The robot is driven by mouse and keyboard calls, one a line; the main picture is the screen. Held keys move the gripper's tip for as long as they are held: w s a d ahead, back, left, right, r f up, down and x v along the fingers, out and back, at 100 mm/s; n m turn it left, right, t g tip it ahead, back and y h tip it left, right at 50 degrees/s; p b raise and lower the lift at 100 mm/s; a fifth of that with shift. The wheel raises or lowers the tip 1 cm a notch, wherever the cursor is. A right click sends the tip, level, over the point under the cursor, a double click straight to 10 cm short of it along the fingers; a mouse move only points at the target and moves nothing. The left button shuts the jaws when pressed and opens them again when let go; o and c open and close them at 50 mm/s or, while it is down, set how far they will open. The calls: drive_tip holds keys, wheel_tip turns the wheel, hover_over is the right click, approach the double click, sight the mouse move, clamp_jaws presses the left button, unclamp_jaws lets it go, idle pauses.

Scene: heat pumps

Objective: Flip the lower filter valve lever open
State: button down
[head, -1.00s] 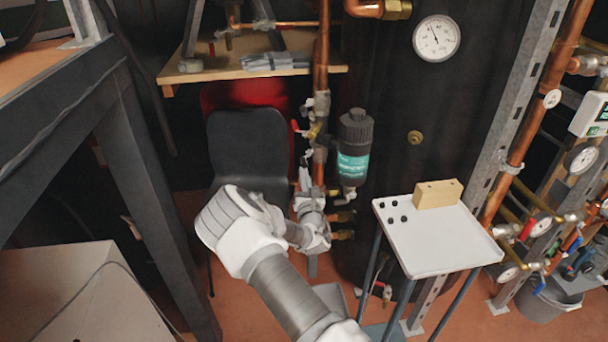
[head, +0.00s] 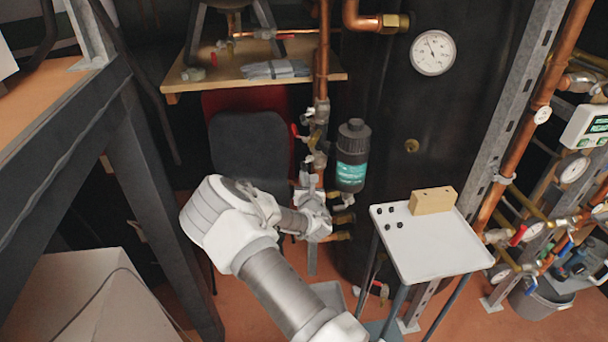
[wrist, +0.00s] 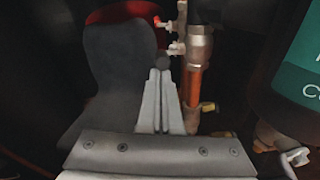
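The filter (head: 352,158) is a dark canister with a teal label, right of the vertical copper pipe (head: 323,60). Its label also fills the right edge of the wrist view (wrist: 300,70). A valve with a red lever (head: 294,131) sits on the pipe above my gripper; the red lever shows at the top of the wrist view (wrist: 158,20). My gripper (head: 307,170) points up beside the pipe. In the wrist view its fingers (wrist: 158,85) are together, with a small dark round part (wrist: 162,62) at their tips. I cannot make out the lower lever clearly; my wrist hides that area.
A white tray table (head: 430,240) with a wooden block (head: 433,200) stands to the right. A black chair (head: 250,150) is behind my gripper. A wooden shelf (head: 220,75) is above, and a dark frame post (head: 160,190) is at left. The black tank (head: 450,130) is behind the filter.

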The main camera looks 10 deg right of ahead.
sight(304, 165)
drive_tip(key=r+p, duration=0.1)
drive_tip(key=r+g+p, duration=0.1)
drive_tip(key=p, duration=0.1)
drive_tip(key=r+g+p, duration=0.1)
drive_tip(key=r, duration=0.1)
drive_tip(key=shift+w+p, duration=0.3)
drive_tip(key=shift+w, duration=0.05)
drive_tip(key=shift+w+d+r+g+p, duration=0.1)
drive_tip(key=shift+w+r+g+p, duration=0.4)
drive_tip(key=shift+w+r+g, duration=0.3)
drive_tip(key=shift+w+r+g+p, duration=0.5)
drive_tip(key=shift+r+g, duration=0.2)
drive_tip(key=shift+r, duration=0.25)
drive_tip(key=shift+f, duration=0.1)
